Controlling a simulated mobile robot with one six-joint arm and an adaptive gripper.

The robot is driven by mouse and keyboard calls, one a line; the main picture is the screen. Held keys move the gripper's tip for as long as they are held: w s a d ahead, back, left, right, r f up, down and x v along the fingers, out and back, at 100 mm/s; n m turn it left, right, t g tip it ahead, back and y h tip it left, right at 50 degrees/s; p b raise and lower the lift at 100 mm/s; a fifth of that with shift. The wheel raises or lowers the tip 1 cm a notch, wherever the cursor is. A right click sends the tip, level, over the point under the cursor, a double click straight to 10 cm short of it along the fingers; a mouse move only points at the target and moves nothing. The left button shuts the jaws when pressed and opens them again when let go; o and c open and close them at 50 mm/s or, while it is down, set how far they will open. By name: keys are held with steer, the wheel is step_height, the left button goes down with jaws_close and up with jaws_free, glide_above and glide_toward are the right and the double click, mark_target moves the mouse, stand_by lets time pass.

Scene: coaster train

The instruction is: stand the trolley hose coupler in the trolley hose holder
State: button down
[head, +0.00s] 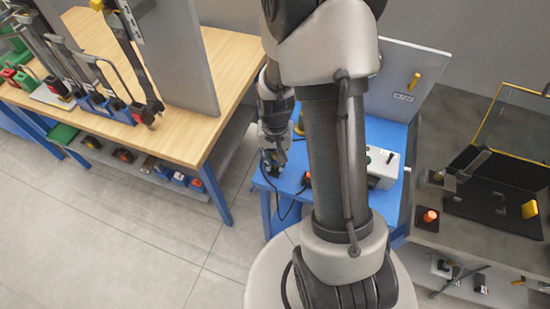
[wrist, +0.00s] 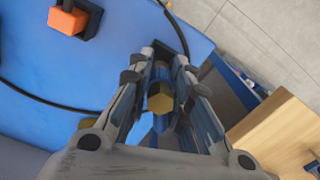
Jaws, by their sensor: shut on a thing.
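My gripper (wrist: 164,65) is shut on the trolley hose coupler, whose brass hexagonal end (wrist: 160,98) shows between the fingers in the wrist view. In the head view my gripper (head: 273,165) is low over the left edge of the blue trolley top (head: 292,183). A black hose (wrist: 180,30) runs past the fingertips; it also hangs at the trolley's edge in the head view (head: 285,213). A dark piece (wrist: 165,48) lies just beyond the fingertips; I cannot tell whether it is the trolley hose holder. The coupler's lower end is hidden.
An orange block in a black mount (wrist: 67,20) sits on the trolley top. A white control box (head: 383,165) stands at the trolley's right. A wooden workbench (head: 190,125) with tools is at left, and a dark bench (head: 470,235) at right. Grey floor lies between workbench and trolley.

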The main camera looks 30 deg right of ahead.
mark_target(275, 154)
steer(key=shift+f+b, duration=1.05)
steer(key=shift+f, duration=0.2)
stand_by(0.6)
stand_by(0.3)
steer(key=shift+r+p, duration=1)
steer(key=shift+r, duration=0.3)
steer(key=shift+f+b, duration=1.05)
steer(key=shift+f, duration=0.25)
stand_by(1.0)
steer(key=shift+r, duration=0.15)
steer(key=shift+r+p, duration=1)
steer(key=shift+r, duration=0.15)
steer(key=w+a+r+n, duration=0.6)
steer(key=a+r+n, duration=0.1)
steer(key=a, duration=0.3)
steer(key=shift+m, duration=0.5)
steer(key=s+d, duration=0.2)
steer(key=d, duration=0.1)
steer(key=s+d+b, duration=0.1)
steer(key=s+d, duration=0.1)
steer(key=d, duration=0.1)
steer(key=s+d+f, duration=0.1)
steer(key=s+d, duration=0.1)
steer(key=d, duration=0.2)
steer(key=shift+b, duration=0.3)
